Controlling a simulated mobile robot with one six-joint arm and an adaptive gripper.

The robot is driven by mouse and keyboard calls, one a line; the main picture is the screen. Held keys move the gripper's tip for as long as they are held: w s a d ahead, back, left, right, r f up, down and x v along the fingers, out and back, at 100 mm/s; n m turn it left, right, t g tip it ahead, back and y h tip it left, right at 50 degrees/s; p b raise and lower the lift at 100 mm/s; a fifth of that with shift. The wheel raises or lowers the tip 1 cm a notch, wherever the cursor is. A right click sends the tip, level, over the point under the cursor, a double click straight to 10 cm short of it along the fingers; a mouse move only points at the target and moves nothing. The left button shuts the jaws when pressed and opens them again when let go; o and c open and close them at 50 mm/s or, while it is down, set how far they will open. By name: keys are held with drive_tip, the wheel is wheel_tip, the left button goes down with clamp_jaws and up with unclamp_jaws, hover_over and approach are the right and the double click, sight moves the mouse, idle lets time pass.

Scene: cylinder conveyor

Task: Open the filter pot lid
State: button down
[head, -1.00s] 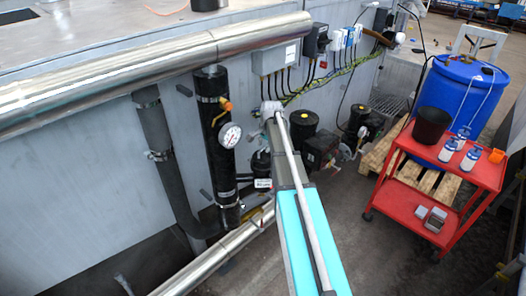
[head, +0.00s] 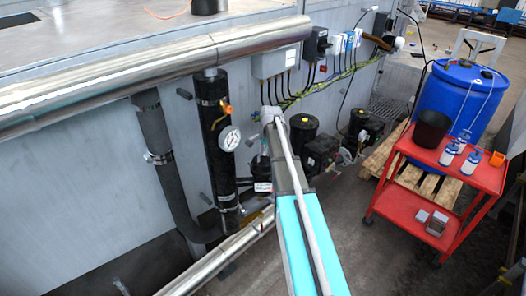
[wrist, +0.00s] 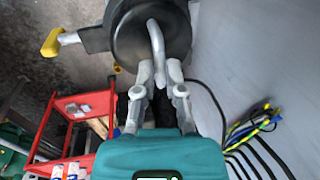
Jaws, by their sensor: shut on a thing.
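The filter pot lid (wrist: 133,38) is a round dark lid in the wrist view, with a bent grey handle (wrist: 157,45) standing up from it. My gripper (wrist: 160,76) has its two grey fingers closed on the lower end of this handle. The lid appears to lie on the dark pot, with no gap visible between them. In the head view my arm hides my gripper and most of the pot area.
A yellow-handled valve (wrist: 51,42) sits beside the pot. Cables (wrist: 250,140) run along the wall. In the head view a black pipe with a gauge (head: 229,138) is left of my arm. A red cart (head: 430,172) and blue barrel (head: 462,98) stand right.

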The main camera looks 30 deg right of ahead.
drive_tip(key=shift+w+a+r+p, duration=0.2)
drive_tip(key=shift+w+r+p, duration=0.25)
drive_tip(key=shift+w, duration=0.2)
drive_tip(key=c, duration=0.7)
unclamp_jaws()
drive_tip(key=s+a+n, duration=0.4)
drive_tip(key=s+a, duration=0.3)
drive_tip(key=s, duration=0.2)
drive_tip(key=s+a+n+g, duration=0.1)
drive_tip(key=s+a+n, duration=0.4)
drive_tip(key=s+a, duration=0.3)
drive_tip(key=s+a+n+g, duration=0.1)
drive_tip(key=s+a+n, duration=0.4)
drive_tip(key=s+a, duration=0.3)
drive_tip(key=shift+s+f+h, duration=0.25)
drive_tip(key=shift+s+h, duration=0.15)
drive_tip(key=shift+s, duration=0.5)
drive_tip(key=shift+c, duration=0.3)
